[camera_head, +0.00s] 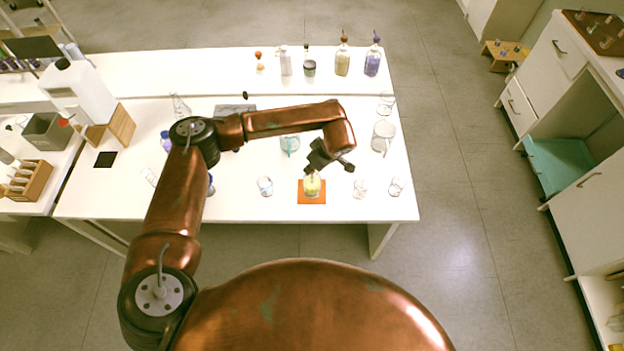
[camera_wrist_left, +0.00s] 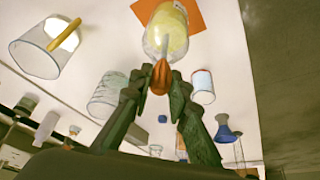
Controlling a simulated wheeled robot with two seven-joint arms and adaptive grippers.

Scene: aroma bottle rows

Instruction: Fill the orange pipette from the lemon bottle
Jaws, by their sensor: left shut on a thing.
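A small clear bottle with yellow liquid (camera_head: 312,188), which I take as the lemon bottle, stands on an orange mat (camera_head: 304,201) near the table's front edge. It also shows at the top of the left wrist view (camera_wrist_left: 165,38). My left gripper (camera_head: 318,166) is above this bottle, pointing down. In the left wrist view my left gripper (camera_wrist_left: 160,88) is shut on the orange bulb of a pipette (camera_wrist_left: 161,77). The pipette's pale stem runs to the bottle's mouth; I cannot tell how deep its tip sits. My right gripper is not in view.
Glass beakers (camera_head: 265,186) (camera_head: 360,188) stand on both sides of the mat. A larger beaker (camera_head: 383,136) is farther right. A row of stoppered bottles, including a yellowish one (camera_head: 342,60) and a purple one (camera_head: 373,60), stands at the back.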

